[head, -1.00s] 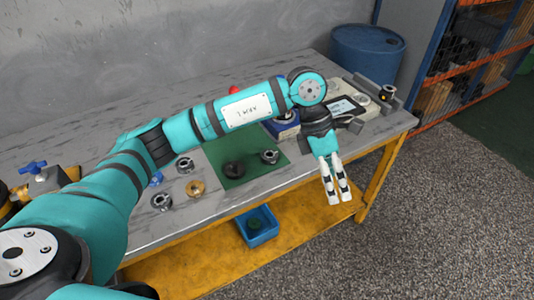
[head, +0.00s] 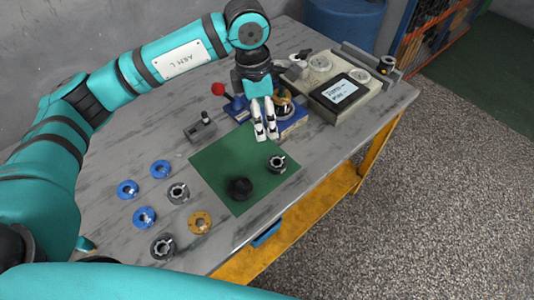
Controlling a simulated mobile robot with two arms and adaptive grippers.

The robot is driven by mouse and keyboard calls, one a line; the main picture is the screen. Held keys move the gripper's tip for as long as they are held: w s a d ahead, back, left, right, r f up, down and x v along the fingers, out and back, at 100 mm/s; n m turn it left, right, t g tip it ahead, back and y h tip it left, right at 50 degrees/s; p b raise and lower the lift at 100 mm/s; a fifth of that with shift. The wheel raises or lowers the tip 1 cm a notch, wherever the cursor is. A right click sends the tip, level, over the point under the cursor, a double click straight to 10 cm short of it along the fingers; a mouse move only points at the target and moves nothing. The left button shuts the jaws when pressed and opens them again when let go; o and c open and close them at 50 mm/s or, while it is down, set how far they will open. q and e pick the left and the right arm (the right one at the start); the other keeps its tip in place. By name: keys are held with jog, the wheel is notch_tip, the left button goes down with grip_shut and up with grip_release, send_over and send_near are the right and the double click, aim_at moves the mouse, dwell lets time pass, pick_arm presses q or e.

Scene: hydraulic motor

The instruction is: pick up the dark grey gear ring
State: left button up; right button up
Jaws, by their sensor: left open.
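A dark grey, almost black ring (head: 240,188) lies on the green mat (head: 222,160), near its front edge; its teeth are too small to make out. My left gripper (head: 265,136) points down over the back right part of the mat, behind the dark ring and apart from it. Its two pale fingers are slightly parted with nothing between them. My right gripper is out of the picture.
A lighter grey toothed part (head: 277,163) lies on the mat's right side. Blue rings (head: 160,169), grey parts (head: 178,193) and an orange-brown ring (head: 200,222) lie left of the mat. A blue fixture (head: 290,118) and a device with a screen (head: 340,92) stand behind.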

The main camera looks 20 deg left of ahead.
pick_arm(q)
jog(key=p, duration=0.1)
send_near(277, 160)
jog(key=shift+s+a+f+p, duration=0.15)
jog(key=shift+f+p, duration=0.15)
jog(key=shift+f, duration=0.25)
jog(key=shift+s+a+f+p, duration=0.15)
jog(key=shift+f+p, duration=0.15)
jog(key=shift+f, duration=0.25)
jog(key=shift+d+f, duration=0.2)
jog(key=shift+f, duration=0.3)
jog(key=shift+d+f, duration=0.1)
jog(key=shift+f, duration=0.2)
jog(key=f+p, duration=0.1)
jog(key=d+f+p, duration=0.1)
jog(key=f, duration=0.1)
jog(key=shift+f, duration=0.8)
jog(key=shift+c, duration=0.8)
jog(key=c, duration=1.4)
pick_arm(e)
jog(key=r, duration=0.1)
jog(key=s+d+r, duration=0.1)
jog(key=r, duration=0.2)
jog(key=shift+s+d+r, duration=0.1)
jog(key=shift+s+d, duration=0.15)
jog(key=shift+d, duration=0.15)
